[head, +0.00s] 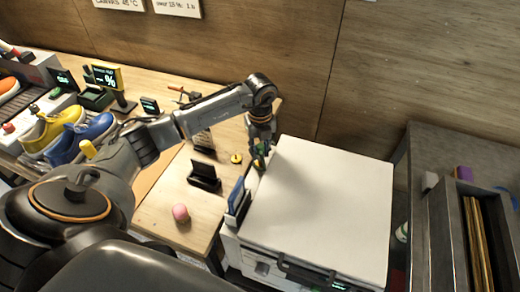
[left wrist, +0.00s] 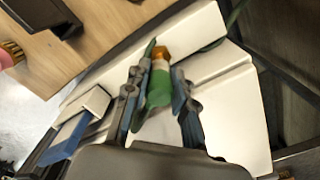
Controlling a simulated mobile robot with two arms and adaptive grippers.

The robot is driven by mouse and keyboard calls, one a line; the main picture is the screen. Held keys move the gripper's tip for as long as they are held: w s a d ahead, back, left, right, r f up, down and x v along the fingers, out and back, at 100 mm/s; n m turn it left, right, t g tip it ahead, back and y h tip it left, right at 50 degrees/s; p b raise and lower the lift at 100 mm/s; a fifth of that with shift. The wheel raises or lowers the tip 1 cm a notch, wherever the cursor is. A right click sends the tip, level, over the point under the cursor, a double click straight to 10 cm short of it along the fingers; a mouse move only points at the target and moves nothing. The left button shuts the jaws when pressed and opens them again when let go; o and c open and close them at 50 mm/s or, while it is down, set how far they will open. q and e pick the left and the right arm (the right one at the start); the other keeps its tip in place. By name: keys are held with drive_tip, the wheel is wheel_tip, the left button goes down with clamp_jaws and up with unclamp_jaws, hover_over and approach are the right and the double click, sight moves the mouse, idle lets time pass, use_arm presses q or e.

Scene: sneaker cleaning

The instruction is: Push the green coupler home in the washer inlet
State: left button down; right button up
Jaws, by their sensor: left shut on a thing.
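The white washer (head: 325,210) stands right of the wooden table. My left gripper (head: 261,154) points down at the washer's back left corner, shut on the green coupler (head: 259,164). In the left wrist view the green coupler (left wrist: 159,88) sits between the two fingers of the left gripper (left wrist: 157,82). An orange collar (left wrist: 160,53) shows at its far end, close to the white washer panels (left wrist: 213,65). The washer inlet cannot be made out, so I cannot tell how the coupler sits to it. My right gripper is not in view.
A black stand (head: 204,176), a pink ball-like thing (head: 180,212) and a yellow disc (head: 236,158) are on the table. A grey bench (head: 425,150) is at the right. The washer top is clear.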

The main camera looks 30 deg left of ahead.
sight(260, 156)
use_arm(q)
drive_tip(key=shift+f+b, duration=1.3)
drive_tip(key=shift+f, duration=0.45)
drive_tip(key=c, duration=1)
unclamp_jaws()
drive_tip(key=shift+c, duration=0.2)
drive_tip(key=shift+r, duration=0.2)
wheel_tip(260, 156, up, 12)
drive_tip(key=shift+f, duration=0.25)
drive_tip(key=shift+a, duration=0.1)
